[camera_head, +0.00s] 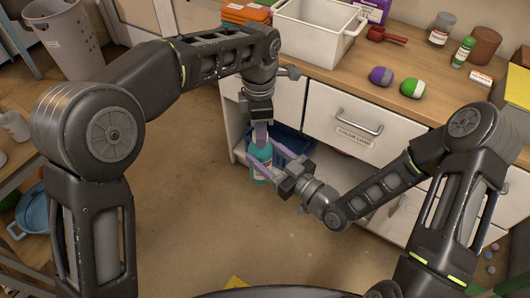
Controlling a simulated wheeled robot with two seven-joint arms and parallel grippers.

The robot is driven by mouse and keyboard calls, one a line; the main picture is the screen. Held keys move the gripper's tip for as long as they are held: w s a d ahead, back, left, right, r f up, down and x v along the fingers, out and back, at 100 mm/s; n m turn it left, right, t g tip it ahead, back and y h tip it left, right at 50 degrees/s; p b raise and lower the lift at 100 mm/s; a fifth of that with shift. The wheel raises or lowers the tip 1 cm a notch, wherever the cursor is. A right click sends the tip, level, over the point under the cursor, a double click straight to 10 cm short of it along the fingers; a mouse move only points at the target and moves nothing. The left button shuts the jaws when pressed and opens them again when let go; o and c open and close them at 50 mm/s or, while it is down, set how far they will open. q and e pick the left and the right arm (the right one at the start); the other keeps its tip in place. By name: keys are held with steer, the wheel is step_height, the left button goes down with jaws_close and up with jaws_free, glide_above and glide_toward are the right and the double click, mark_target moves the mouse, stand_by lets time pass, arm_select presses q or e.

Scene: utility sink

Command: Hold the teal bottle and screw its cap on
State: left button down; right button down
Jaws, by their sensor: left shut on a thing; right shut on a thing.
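The teal bottle (262,152) is upright in front of the open cabinet, with a pale label on its lower body. My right gripper (263,164) reaches in from the right and is shut on the bottle's body, one finger on each side. My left gripper (260,137) points straight down above the bottle and is shut at its top. The cap is hidden between the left fingers, so I cannot tell how it sits on the neck.
A blue bin (293,144) stands behind the bottle in the cabinet. A drawer labelled "COLOR LOAD" (354,137) is to the right. The counter above holds a white tub (315,35) and two yarn-like balls (381,76).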

arm_select(q)
steer(key=m, duration=0.6)
steer(key=shift+m, duration=0.4)
steer(key=m, duration=1)
steer(key=shift+m, duration=0.3)
steer(key=m, duration=1)
steer(key=shift+f, duration=0.1)
steer(key=m, duration=1.8)
steer(key=shift+m, duration=0.3)
steer(key=c, duration=0.9)
jaws_free()
